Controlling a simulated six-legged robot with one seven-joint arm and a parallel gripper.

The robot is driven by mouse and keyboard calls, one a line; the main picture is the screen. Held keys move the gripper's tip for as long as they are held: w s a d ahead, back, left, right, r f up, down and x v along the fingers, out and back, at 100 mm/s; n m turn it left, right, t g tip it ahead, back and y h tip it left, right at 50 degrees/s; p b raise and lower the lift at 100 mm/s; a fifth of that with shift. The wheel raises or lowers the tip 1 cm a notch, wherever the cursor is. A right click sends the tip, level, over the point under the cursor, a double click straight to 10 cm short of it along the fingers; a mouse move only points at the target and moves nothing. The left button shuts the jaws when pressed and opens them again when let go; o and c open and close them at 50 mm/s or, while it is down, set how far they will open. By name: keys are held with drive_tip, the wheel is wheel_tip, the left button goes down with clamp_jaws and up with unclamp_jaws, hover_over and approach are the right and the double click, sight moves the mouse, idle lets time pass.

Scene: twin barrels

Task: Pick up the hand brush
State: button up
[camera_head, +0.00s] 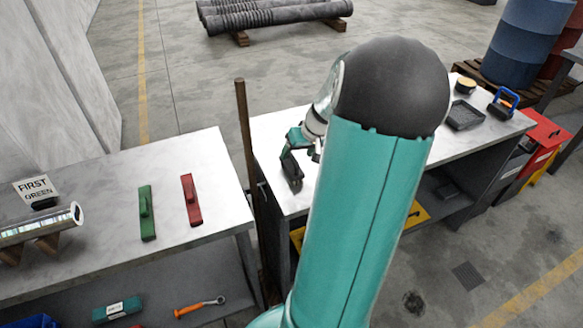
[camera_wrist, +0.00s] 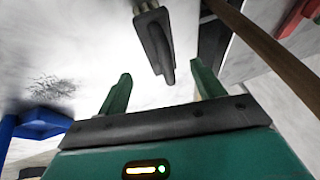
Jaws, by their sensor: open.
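The hand brush, a dark grey block with a raised grip, lies on the pale bench top near its left end in the head view (camera_head: 292,172). In the wrist view the hand brush (camera_wrist: 154,42) is ahead, pointing into the gap between the fingers, with pale tufts at its far end. My gripper (camera_head: 287,152) is over the bench, close to the brush; in the wrist view its two green fingers (camera_wrist: 160,78) stand wide apart with nothing between them. I cannot tell the exact height above the brush. My arm hides part of the bench.
A brown pole (camera_head: 244,130) stands upright at the bench's left end, close to my gripper. The left table holds a green block (camera_head: 146,213) and a red block (camera_head: 191,200). A blue object (camera_wrist: 40,126) and a bristly dark patch (camera_wrist: 50,88) are at the wrist view's left.

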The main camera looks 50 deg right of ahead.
sight(292, 156)
drive_tip(key=x, duration=0.5)
drive_tip(key=shift+w+f, duration=0.15)
drive_tip(key=shift+w, duration=0.05)
drive_tip(key=c, duration=1.1)
drive_tip(key=shift+r, duration=0.7)
drive_tip(key=s+a+r, duration=0.2)
drive_tip(key=a+r, duration=0.2)
drive_tip(key=s+a+r, duration=0.2)
drive_tip(key=a+r, duration=0.1)
drive_tip(key=a, duration=0.1)
drive_tip(key=s+a+r, duration=0.3)
drive_tip(key=a+r, duration=0.1)
drive_tip(key=shift+a+r, duration=0.15)
drive_tip(key=shift+r, duration=0.2)
